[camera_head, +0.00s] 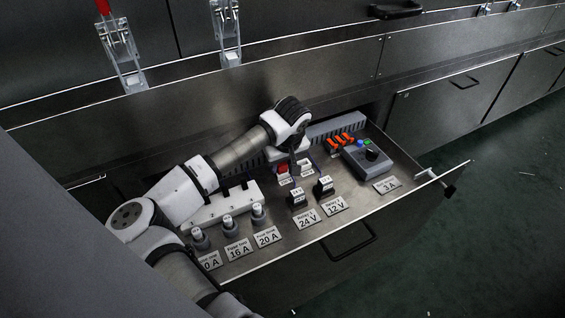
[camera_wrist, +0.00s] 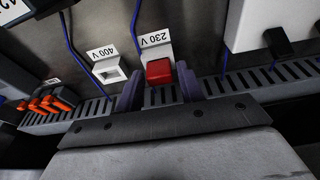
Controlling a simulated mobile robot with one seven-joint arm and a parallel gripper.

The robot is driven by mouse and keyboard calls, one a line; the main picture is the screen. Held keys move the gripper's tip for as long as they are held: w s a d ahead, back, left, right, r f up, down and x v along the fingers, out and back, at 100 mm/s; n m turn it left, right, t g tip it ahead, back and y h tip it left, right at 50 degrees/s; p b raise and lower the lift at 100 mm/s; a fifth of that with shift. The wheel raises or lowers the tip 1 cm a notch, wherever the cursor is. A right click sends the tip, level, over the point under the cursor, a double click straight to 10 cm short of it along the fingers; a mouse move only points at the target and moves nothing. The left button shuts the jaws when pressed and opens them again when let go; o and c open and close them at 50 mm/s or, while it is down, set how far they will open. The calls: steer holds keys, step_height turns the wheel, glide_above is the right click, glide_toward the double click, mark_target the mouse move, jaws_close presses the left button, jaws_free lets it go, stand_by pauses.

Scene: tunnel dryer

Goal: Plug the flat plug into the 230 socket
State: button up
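A red block (camera_wrist: 159,71), which looks like the flat plug, sits at the 230 V socket, just below its label (camera_wrist: 156,39) in the wrist view. I cannot tell how deep it sits. The red block (camera_head: 283,168) also shows in the head view, under my arm. My gripper (camera_wrist: 160,80) has its two purple fingers apart, one on each side of the red block, with no clear contact. In the head view my gripper (camera_head: 287,150) is low over the drawer's back part. The 400 V socket (camera_wrist: 108,72) beside it shows a light frame and grey face.
The open drawer (camera_head: 290,240) holds round fuses (camera_head: 231,226), black relays (camera_head: 325,186), a white strip (camera_head: 226,206), orange switches (camera_head: 341,141) and a grey box with a knob (camera_head: 366,158). A slotted duct (camera_wrist: 228,87) runs close behind the sockets. Blue wires hang nearby.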

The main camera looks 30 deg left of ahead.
steer(key=shift+o, duration=1.2)
steer(key=p+v, duration=0.2)
steer(key=v, duration=1.2)
steer(key=shift+p, duration=0.35)
steer(key=shift+a+f, duration=0.1)
